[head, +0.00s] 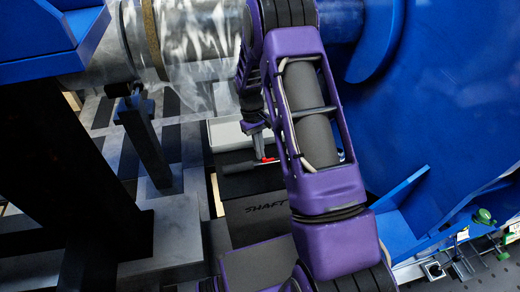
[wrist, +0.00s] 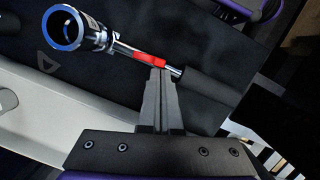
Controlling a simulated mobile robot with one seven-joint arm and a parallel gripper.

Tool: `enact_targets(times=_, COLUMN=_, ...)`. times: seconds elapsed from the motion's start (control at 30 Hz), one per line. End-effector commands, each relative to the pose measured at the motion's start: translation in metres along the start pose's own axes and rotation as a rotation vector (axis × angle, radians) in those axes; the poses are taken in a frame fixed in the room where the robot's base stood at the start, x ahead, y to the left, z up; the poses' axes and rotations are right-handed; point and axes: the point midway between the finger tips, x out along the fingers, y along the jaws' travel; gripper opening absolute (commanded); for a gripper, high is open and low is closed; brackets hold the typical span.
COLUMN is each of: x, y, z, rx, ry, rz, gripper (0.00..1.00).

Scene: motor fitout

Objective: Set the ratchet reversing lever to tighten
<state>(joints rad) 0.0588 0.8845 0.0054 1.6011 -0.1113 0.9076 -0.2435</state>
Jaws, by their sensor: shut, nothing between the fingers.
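The ratchet (wrist: 207,88) lies on a dark surface, with a chrome head and a large open socket (wrist: 65,28) at the upper left and a dark grip at the right. A red piece (wrist: 148,59) lies along its shank; I cannot tell whether it is the reversing lever or which way it is set. My gripper (wrist: 159,73) is shut and empty, its fingertips at the right end of the red piece, touching or very near. In the head view, the red piece (head: 266,159) and grip (head: 238,168) show below my gripper (head: 261,148); my arm partly hides the ratchet.
A pale tray (head: 228,134) stands just behind the ratchet. A dark block marked SHAFT (head: 262,207) is in front of it. A blue housing (head: 450,110) fills the right, and a black post with a blue top (head: 40,40) stands at the left. A wrapped shaft (head: 180,40) crosses above.

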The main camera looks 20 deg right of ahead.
Motion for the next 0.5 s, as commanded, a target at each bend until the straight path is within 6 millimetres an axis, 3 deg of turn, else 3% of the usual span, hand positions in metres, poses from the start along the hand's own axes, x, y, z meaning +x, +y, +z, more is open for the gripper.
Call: enact_targets(times=0.5, x=0.001, y=-0.0014, z=0.0027, rx=-0.055, ry=-0.004, rz=0.014, gripper=0.0)
